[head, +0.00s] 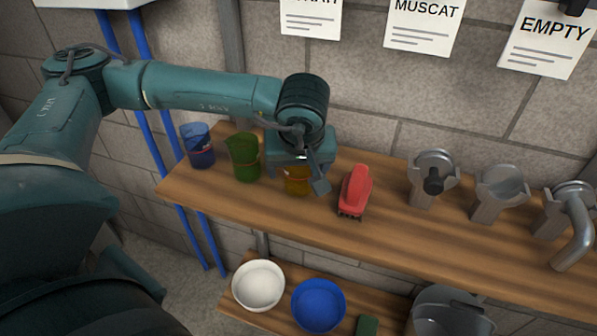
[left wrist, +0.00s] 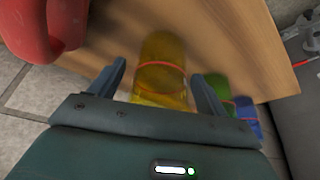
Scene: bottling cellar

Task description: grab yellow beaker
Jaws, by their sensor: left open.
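The yellow beaker (head: 297,181) stands on the wooden shelf, partly hidden behind my left gripper (head: 298,180) in the head view. In the left wrist view the yellow beaker (left wrist: 162,72), with a red line around it, shows between the two open fingers of my left gripper (left wrist: 162,80). The fingers are apart on either side of it, and I cannot tell whether either touches it. My right gripper is in neither view.
On the shelf (head: 400,235), a green beaker (head: 244,158) and a blue beaker (head: 200,147) stand left of the yellow one. A red brush (head: 355,192) and metal fittings (head: 432,180) are to the right. Below are a white bowl (head: 258,286) and a blue bowl (head: 319,305).

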